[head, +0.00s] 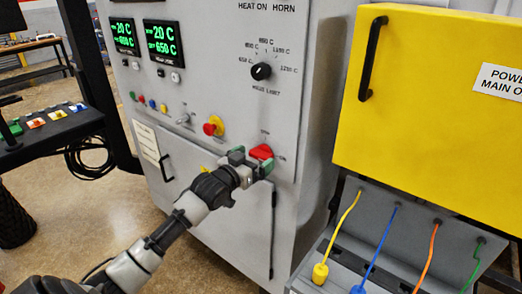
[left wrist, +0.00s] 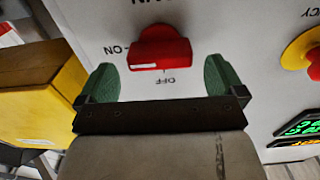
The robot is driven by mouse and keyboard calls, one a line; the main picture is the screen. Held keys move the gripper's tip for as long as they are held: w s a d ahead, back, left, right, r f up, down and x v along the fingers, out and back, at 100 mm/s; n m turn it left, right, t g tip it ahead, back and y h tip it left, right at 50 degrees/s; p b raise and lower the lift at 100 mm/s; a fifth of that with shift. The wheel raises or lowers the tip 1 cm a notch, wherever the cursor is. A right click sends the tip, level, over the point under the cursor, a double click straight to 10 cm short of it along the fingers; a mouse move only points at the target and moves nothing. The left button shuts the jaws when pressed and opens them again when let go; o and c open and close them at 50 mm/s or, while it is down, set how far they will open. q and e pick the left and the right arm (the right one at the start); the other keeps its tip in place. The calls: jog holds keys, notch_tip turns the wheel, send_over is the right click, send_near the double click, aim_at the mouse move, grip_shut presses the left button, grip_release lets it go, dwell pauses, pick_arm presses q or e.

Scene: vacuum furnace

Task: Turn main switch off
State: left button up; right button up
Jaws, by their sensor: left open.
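The main switch is a red rotary handle (head: 261,152) low on the right side of the grey furnace cabinet's front panel. My left gripper (head: 251,161) is at the panel, just in front of the switch. Its green fingers are open, one on each side of the handle (left wrist: 160,82), with visible gaps. Whether the fingertips reach the handle's depth is hard to tell. My right gripper is not in view.
A red and yellow emergency button (head: 213,126) sits up and left of the switch. A black selector knob (head: 261,71) and lit displays (head: 161,38) are above. A yellow cabinet (head: 430,90) stands at right, above colored cables. A dark cart (head: 50,135) is at left.

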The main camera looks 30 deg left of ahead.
aim_at(257, 156)
pick_arm(q)
jog(key=shift+w, duration=1.5)
jog(key=shift+d, duration=0.1)
jog(key=shift+p, duration=0.3)
jog(key=c, duration=0.9)
